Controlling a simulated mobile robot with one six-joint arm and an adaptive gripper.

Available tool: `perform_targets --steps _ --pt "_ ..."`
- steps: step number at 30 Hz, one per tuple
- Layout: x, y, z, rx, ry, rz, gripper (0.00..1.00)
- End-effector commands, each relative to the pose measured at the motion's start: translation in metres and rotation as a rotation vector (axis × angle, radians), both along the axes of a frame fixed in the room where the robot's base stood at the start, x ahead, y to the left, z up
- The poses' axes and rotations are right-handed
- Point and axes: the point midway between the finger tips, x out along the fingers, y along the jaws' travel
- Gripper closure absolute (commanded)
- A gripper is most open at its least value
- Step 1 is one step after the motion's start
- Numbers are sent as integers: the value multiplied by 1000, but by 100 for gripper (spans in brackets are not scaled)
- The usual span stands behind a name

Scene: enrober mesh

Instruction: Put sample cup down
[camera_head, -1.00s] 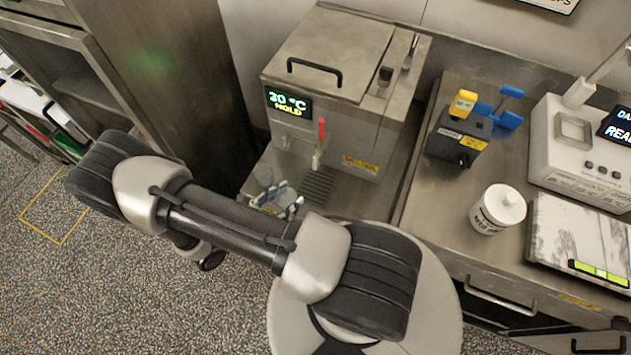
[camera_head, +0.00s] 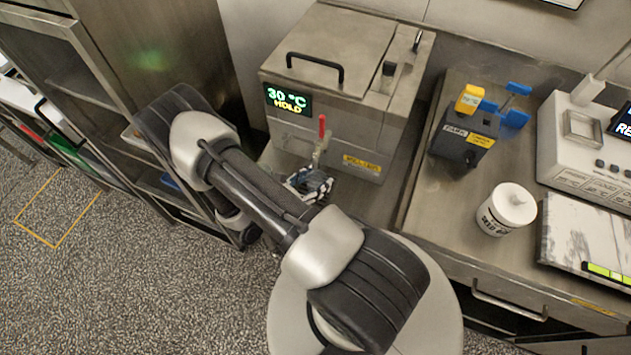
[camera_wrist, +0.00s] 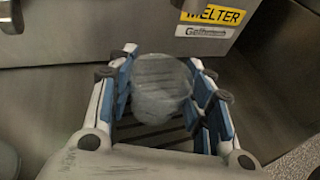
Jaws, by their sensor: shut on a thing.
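The sample cup (camera_wrist: 162,85) is a clear, translucent cup between the blue-padded fingers of my gripper (camera_wrist: 163,100) in the wrist view. The fingers are shut on it. Slats of a drip grate (camera_wrist: 150,135) show beneath and around the cup; I cannot tell whether it touches them. In the head view my gripper (camera_head: 312,185) is in front of the melter (camera_head: 335,110), just below its red-handled tap (camera_head: 321,140). The cup cannot be made out there, and my arm covers much of the area under the tap.
The melter's display reads 30 °C HOLD. A steel cabinet (camera_head: 160,60) stands to the left.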

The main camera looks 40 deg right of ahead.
Motion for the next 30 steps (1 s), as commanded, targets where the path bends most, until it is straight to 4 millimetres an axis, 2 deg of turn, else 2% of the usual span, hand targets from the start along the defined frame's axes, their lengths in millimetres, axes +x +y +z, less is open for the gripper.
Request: perform_targets --steps 8,9,17,26,30 --pt "0 0 -3 0 -1 0 75" --pt "0 0 -2 0 -1 0 52" --pt "0 0 -2 0 -1 0 35" --pt "0 0 -2 0 -1 0 34" --pt "0 1 4 0 -1 0 34"
